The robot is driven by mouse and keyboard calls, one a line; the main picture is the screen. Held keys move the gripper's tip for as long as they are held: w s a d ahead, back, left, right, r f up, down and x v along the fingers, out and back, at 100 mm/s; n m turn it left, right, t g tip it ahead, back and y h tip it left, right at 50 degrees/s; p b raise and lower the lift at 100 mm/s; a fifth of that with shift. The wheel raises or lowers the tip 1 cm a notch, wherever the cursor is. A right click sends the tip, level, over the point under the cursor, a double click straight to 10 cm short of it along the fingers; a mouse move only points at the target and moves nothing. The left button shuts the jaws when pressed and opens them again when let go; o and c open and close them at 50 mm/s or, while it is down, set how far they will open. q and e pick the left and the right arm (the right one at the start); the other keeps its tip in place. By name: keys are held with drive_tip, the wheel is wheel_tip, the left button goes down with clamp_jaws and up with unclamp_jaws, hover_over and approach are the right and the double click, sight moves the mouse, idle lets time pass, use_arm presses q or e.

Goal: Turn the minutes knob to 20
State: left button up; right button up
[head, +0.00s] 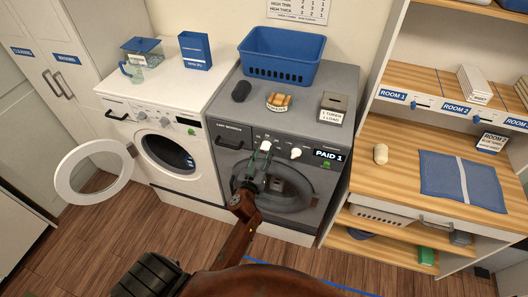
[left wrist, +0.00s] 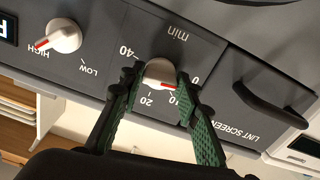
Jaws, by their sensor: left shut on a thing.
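The minutes knob (left wrist: 158,72) is white with a red pointer mark, under the label "min" on the grey dryer's panel. The red mark points down and right, close to the "10" label; the "20" label sits to its left. My left gripper (left wrist: 158,82) is shut on this knob, one green-padded finger on each side.
A heat knob (left wrist: 64,36) marked LOW and HIGH is beside it. A lint screen handle (left wrist: 270,104) is on the other side. A "PAID 1" display (head: 328,155) is on the dryer. The white washer's round door (head: 70,177) stands open at left.

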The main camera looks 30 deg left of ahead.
use_arm(q)
drive_tip(key=shift+m, duration=9.7)
drive_tip(key=o, duration=1.2)
drive_tip(key=shift+c, duration=0.2)
